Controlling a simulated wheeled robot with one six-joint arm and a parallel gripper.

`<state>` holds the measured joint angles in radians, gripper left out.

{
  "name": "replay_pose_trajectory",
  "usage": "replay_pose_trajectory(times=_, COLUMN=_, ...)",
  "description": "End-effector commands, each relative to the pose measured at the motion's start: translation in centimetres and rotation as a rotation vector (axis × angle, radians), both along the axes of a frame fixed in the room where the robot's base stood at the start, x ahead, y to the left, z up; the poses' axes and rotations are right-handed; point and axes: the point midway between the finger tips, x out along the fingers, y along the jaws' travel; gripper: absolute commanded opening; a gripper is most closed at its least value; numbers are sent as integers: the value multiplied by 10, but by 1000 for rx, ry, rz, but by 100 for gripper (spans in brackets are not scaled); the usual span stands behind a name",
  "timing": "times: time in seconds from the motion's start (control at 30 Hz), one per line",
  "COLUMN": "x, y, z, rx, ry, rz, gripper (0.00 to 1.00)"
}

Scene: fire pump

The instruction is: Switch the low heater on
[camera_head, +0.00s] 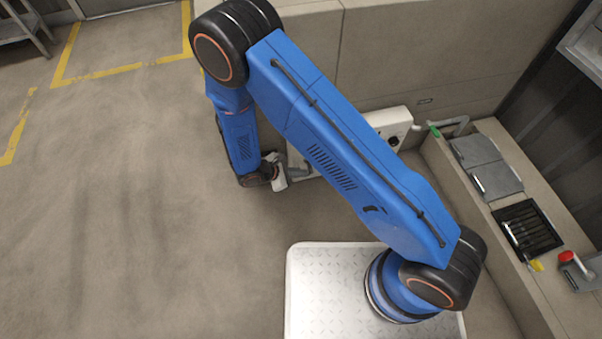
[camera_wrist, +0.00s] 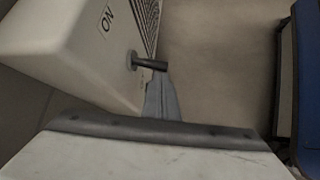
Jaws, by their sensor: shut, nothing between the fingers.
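The low heater (camera_wrist: 62,45) is a pale box at the upper left of the wrist view, with an "ON" label (camera_wrist: 107,17) and a slatted grille (camera_wrist: 146,22). A short dark switch lever (camera_wrist: 147,62) sticks out from its face. My gripper (camera_wrist: 161,92) is shut and empty, with its grey fingers just below the lever's outer end. They overlap in the picture; I cannot tell if they touch. In the head view my gripper (camera_head: 279,178) is low by the wall, beside a pale box mostly hidden by my blue arm.
A white wall box (camera_head: 391,124) with a dark knob sits behind my arm. The ledge at right holds grey panels (camera_head: 485,165), a black tray (camera_head: 527,230) and a red-handled part (camera_head: 568,257). Open floor lies to the left, with yellow lines.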

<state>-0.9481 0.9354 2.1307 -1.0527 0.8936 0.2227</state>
Motion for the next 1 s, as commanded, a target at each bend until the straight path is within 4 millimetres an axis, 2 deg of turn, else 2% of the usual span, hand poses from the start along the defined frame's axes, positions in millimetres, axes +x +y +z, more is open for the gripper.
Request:
replay_pose_trajectory(times=0.33, x=1, y=0, z=5, rx=-25, ry=93, rz=-2, gripper=0)
replay_pose_trajectory(times=0.77, x=3, y=0, z=17, rx=-102, ry=360, rz=-2, gripper=0)
replay_pose_trajectory(times=1.0, x=4, y=1, z=23, rx=-106, ry=365, rz=0, gripper=0)
